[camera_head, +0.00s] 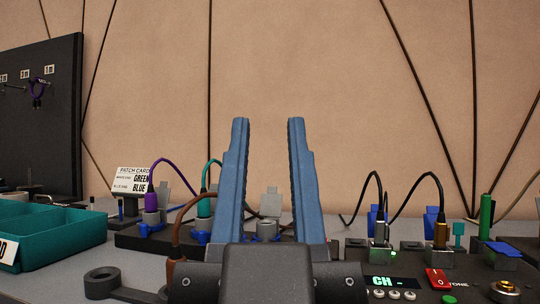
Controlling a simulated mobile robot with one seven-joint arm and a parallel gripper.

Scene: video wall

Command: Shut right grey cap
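My gripper (268,122) is in the lower middle of the head view, its two blue fingers apart and pointing up, with nothing between their tips. Seen in the gap lower down is a grey cap (271,203), standing upright behind a round grey socket (267,230) with no plug in it. It is the rightmost grey cap I can see. I cannot tell its distance from the fingers. Another raised grey cap (163,190) stands behind the purple plug (151,203) at left. My fingers hide parts of the black strip (128,240) that carries the sockets.
A teal plug (204,205) and a brown-cabled plug (177,262) stand left of my fingers. At right, a black unit has cabled plugs, raised blue caps (430,215) and a red switch (437,279). A teal tray (75,228) and a patch card (132,181) are at left.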

